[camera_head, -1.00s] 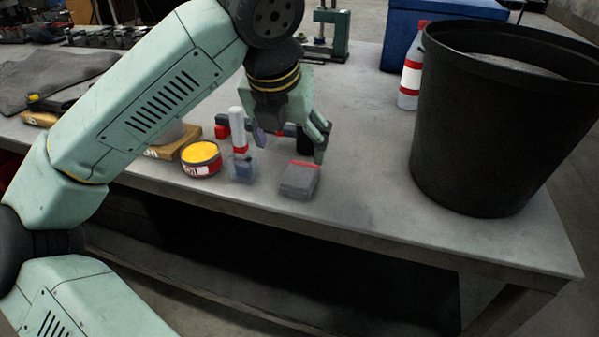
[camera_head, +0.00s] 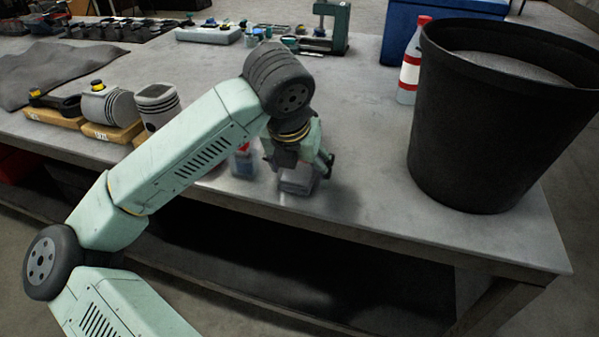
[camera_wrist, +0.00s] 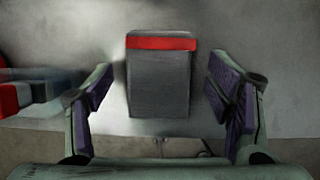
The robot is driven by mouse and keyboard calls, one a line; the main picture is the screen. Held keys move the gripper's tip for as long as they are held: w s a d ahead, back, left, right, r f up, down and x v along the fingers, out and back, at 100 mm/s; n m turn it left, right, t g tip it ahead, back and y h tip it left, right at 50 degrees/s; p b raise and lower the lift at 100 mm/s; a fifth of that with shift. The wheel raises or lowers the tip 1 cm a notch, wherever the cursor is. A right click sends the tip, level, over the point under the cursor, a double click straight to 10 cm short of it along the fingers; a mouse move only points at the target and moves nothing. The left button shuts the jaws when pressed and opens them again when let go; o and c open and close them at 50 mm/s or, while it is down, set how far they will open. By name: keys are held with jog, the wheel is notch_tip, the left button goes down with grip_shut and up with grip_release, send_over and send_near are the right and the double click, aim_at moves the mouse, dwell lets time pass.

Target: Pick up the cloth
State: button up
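A grey block-like piece with a red stripe near one end, which looks like the folded cloth (camera_wrist: 158,85), lies on the bench top near the front edge. In the head view the cloth (camera_head: 298,184) is partly hidden under my gripper (camera_head: 301,164). In the wrist view my gripper (camera_wrist: 161,74) is open, with one finger on each side of the cloth and a gap on both sides. Whether the fingertips are down at bench level I cannot tell.
A clear container with blue contents (camera_head: 243,166) stands close left of my gripper. A large black bin (camera_head: 490,130) and a red-capped bottle (camera_head: 410,70) stand right. Pistons (camera_head: 158,103) and a loose grey sheet (camera_head: 55,68) are left. The bench between gripper and bin is clear.

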aim_at(301, 166)
jog(key=c, duration=1.2)
jog(key=shift+r, duration=0.1)
jog(key=shift+c, duration=0.2)
jog(key=shift+r+b, duration=0.35)
jog(key=shift+r, duration=0.15)
jog(key=shift+r+b, duration=0.35)
jog(key=shift+r, duration=0.6)
jog(key=s+a+r+b, duration=0.2)
jog(key=s+a+b, duration=0.2)
jog(key=s+a, duration=0.7)
jog(key=shift+s, duration=0.35)
jog(key=o, duration=0.5)
jog(key=c, duration=0.3)
jog(key=shift+f, duration=0.1)
jog(key=shift+c, duration=0.4)
